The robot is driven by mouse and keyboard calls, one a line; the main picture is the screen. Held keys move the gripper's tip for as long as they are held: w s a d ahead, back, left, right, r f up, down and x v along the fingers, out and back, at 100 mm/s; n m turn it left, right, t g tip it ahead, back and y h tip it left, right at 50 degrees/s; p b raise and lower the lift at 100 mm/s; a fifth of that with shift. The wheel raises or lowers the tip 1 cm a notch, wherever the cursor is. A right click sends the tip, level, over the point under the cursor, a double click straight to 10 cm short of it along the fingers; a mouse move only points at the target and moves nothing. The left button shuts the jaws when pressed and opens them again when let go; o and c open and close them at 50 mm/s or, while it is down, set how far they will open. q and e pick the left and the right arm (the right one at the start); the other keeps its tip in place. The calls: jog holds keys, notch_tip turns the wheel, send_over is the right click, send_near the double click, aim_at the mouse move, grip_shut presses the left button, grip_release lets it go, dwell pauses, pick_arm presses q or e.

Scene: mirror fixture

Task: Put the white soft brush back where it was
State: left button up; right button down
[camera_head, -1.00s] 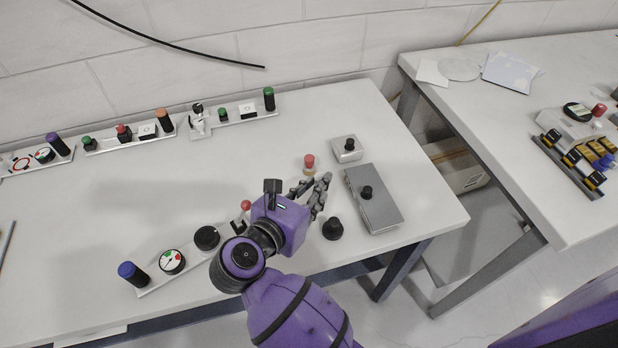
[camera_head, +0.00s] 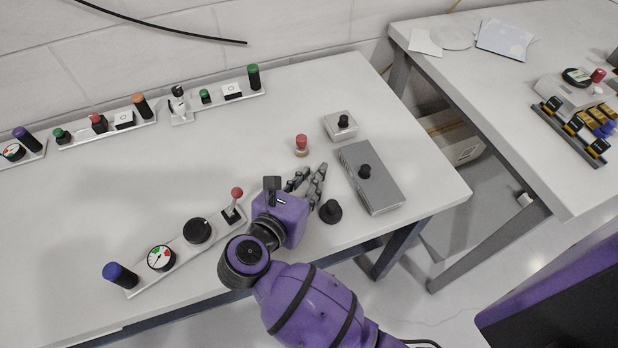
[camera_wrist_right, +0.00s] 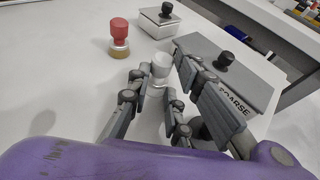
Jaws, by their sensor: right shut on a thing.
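The white soft brush (camera_wrist_right: 160,66) shows in the right wrist view as a pale round-topped piece between the fingers of my right gripper (camera_wrist_right: 158,98). The gripper is shut on it, and its lower part is partly hidden by the fingers. In the head view my right gripper (camera_head: 308,180) is near the table's right front part, between the red-topped brush and a black knob; the white brush cannot be made out there. I cannot tell whether the brush touches the table. My left gripper is not in view.
A red-topped brush (camera_head: 301,146) stands just beyond the gripper. A grey box marked COARSE (camera_head: 372,180), a smaller box (camera_head: 341,126) and a black knob (camera_head: 330,211) are close by. A gauge panel (camera_head: 185,247) lies left. The table's middle is clear.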

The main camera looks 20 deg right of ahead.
jog(key=shift+s+f+b, duration=0.2)
jog(key=shift+f+b, duration=0.15)
jog(key=shift+f, duration=0.3)
jog(key=c, duration=1.8)
grip_release()
jog(key=shift+a, duration=0.1)
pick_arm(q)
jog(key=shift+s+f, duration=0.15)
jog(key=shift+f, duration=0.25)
pick_arm(e)
jog(key=shift+o, duration=1.1)
jog(key=shift+f, duration=0.15)
jog(key=shift+r, duration=0.25)
jog(key=shift+r+p, duration=0.5)
jog(key=shift+p, duration=0.2)
jog(key=b+v, duration=0.1)
jog(key=v, duration=0.9)
jog(key=shift+s+a+r+b, duration=0.2)
jog(key=shift+s+a+b, duration=0.1)
jog(key=shift+b, duration=0.1)
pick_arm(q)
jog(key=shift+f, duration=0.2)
pick_arm(e)
jog(key=shift+s+a+r, duration=0.25)
jog(key=shift+a+r, duration=0.05)
